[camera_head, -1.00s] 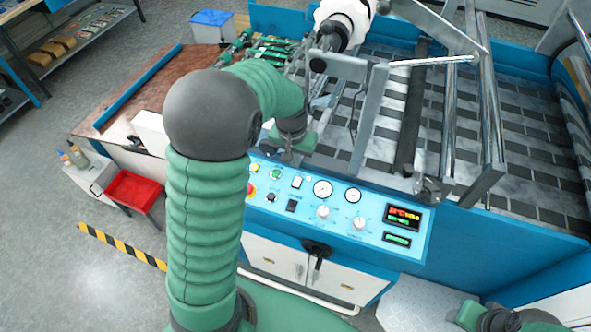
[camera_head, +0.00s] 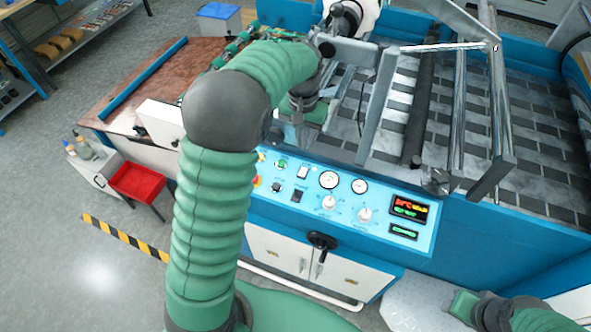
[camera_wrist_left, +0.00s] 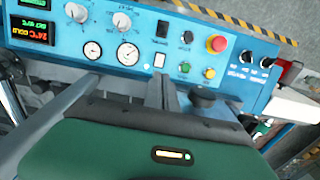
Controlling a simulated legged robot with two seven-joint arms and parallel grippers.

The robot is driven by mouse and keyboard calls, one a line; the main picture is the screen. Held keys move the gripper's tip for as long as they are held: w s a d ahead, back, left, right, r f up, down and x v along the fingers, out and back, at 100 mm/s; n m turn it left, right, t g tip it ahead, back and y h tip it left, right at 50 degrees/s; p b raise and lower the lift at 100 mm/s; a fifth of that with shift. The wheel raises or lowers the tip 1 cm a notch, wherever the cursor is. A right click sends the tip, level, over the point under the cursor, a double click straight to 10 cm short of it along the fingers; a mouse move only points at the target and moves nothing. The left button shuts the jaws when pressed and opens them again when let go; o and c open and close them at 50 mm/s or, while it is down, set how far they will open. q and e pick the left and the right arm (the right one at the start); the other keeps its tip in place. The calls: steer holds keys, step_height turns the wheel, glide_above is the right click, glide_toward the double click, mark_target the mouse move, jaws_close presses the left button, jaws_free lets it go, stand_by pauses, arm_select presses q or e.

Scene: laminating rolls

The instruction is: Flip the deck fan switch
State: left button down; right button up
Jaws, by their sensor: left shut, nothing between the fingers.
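The blue control panel (camera_head: 335,202) on the machine's front carries a white rocker switch (camera_head: 303,172) and a black rocker switch (camera_head: 297,196). In the left wrist view the white switch (camera_wrist_left: 158,61) lies just beyond my fingertips and the black switch (camera_wrist_left: 162,29) lies farther off. Their labels are too small to read, so I cannot tell which is the deck fan switch. My left gripper (camera_head: 298,137) hangs above the panel's back edge, its fingers (camera_wrist_left: 161,83) shut and empty. I cannot tell whether they touch anything. My right gripper (camera_head: 466,304) shows partly at lower right, fingers hidden.
A red stop button (camera_wrist_left: 216,44), dials (camera_wrist_left: 127,54), knobs (camera_wrist_left: 92,50) and a digital display (camera_head: 408,207) share the panel. Metal bars (camera_head: 375,115) and rollers stand behind it. A red bin (camera_head: 137,182) is at left.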

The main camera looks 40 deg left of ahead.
mark_target(301, 173)
arm_select(q)
steer(key=f+p, duration=0.1)
steer(key=f, duration=0.3)
steer(key=f+p, duration=0.1)
steer(key=f, duration=0.4)
steer(key=f+p, duration=0.1)
steer(key=f, duration=0.4)
steer(key=shift+w+a+f, duration=0.1)
steer(key=shift+w+a, duration=0.15)
steer(key=shift+w, duration=0.05)
steer(key=shift+f, duration=0.1)
